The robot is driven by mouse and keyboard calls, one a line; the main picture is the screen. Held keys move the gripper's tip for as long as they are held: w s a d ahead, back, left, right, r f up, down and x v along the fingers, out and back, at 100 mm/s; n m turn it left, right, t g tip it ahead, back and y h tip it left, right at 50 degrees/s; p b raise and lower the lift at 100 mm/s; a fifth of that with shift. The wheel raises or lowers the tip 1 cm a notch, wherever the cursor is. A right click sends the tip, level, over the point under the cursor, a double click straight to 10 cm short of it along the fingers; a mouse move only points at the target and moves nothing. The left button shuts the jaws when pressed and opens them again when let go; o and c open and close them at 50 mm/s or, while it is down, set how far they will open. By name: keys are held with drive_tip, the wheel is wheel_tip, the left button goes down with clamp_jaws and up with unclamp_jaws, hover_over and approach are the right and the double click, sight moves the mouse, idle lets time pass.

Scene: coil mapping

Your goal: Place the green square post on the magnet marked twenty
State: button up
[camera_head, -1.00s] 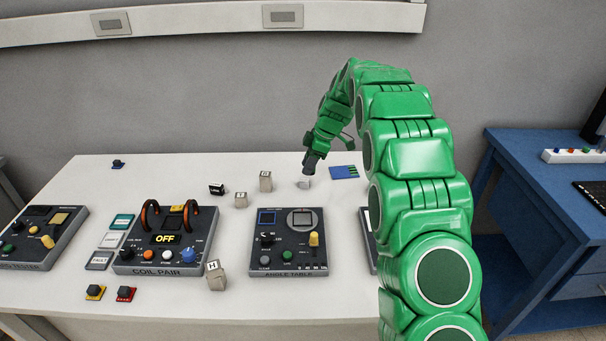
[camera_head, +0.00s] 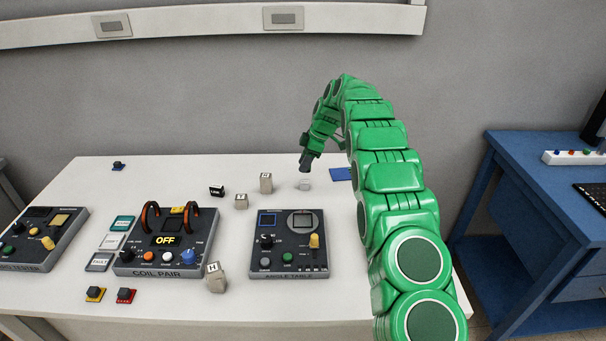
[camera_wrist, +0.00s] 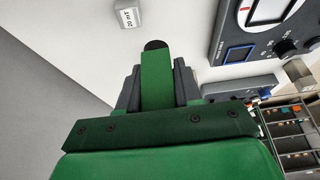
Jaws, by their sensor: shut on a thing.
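My gripper (camera_wrist: 158,88) is shut on the green square post (camera_wrist: 156,75), which shows between the grey fingers in the wrist view and has a dark end. A small block labelled 20 mT (camera_wrist: 128,18) lies beyond the post's end, apart from it, at the top of the wrist view. In the head view my gripper (camera_head: 305,166) hangs over the back of the table, just above a small pale block (camera_head: 305,184), which appears to be that same magnet. The post cannot be made out in the head view.
The angle table (camera_head: 289,262) and coil pair (camera_head: 150,262), showing OFF, stand nearer the front. Other marked blocks stand on the table: two upright ones (camera_head: 266,183) (camera_head: 241,202), a black one (camera_head: 216,190) and a tilted H block (camera_head: 215,277). A blue card (camera_head: 341,174) is partly behind my arm.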

hover_over(303, 182)
drive_tip(key=shift+s+f, duration=0.2)
drive_tip(key=shift+f, duration=1.9)
drive_tip(key=shift+w+f, duration=0.25)
drive_tip(key=shift+f, duration=0.05)
drive_tip(key=shift+f, duration=1.55)
drive_tip(key=shift+f, duration=0.1)
drive_tip(key=o, duration=1.1)
